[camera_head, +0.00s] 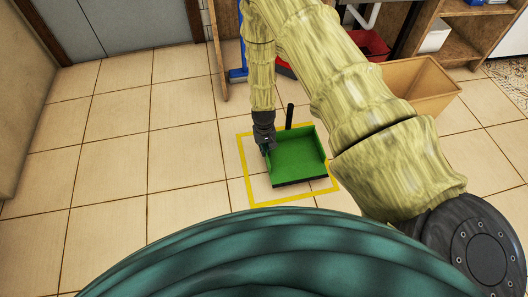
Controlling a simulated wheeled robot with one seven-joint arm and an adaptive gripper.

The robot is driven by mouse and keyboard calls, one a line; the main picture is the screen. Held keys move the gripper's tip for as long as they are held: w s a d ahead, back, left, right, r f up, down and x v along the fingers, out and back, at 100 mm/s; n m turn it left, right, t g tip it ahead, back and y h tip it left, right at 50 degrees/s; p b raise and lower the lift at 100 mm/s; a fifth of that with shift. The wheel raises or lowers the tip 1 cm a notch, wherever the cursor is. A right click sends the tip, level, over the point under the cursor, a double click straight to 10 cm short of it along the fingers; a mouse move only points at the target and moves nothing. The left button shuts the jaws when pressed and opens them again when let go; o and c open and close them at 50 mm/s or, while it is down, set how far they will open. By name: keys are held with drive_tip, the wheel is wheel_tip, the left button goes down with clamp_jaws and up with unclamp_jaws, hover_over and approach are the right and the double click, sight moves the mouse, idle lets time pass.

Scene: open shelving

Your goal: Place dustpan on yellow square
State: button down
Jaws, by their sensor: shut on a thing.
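The green dustpan (298,158) with a black upright handle is inside the yellow square (247,180) outlined on the tiled floor, in the head view. Its black front lip points toward me, near the square's lower right. I cannot tell whether it rests on the floor or hangs just above it. My gripper (265,149) is at the dustpan's left side and shut on its edge. The fingertips are small and partly hidden against the pan. My arm covers part of the area right of the square.
A tan open box (420,82) stands at the right, with a red bin (369,45) behind it. Wooden shelving (462,45) is at the back right. A grey door (130,22) and a beige wall (22,90) are at the left. The floor left of the square is clear.

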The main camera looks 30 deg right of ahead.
drive_tip(key=shift+w+d, duration=0.1)
drive_tip(key=shift+w, duration=0.4)
drive_tip(key=shift+w+f+b, duration=0.15)
drive_tip(key=shift+f+b, duration=0.6)
drive_tip(key=shift+f, duration=0.15)
drive_tip(key=shift+w+f+b, duration=0.1)
drive_tip(key=shift+f+b, duration=0.65)
drive_tip(key=shift+f, duration=0.15)
drive_tip(key=c, duration=1.6)
unclamp_jaws()
drive_tip(key=shift+f, duration=0.1)
wheel_tip(320, 180, up, 12)
drive_tip(key=p, duration=0.6)
drive_tip(key=s+a+n, duration=0.1)
drive_tip(key=s+a, duration=0.2)
drive_tip(key=s, duration=1.4)
drive_tip(key=s+a+n, duration=0.1)
drive_tip(key=s+a, duration=0.2)
drive_tip(key=s, duration=1.5)
drive_tip(key=shift+s+a+r, duration=0.2)
drive_tip(key=shift+a+r, duration=0.15)
drive_tip(key=shift+a, duration=0.05)
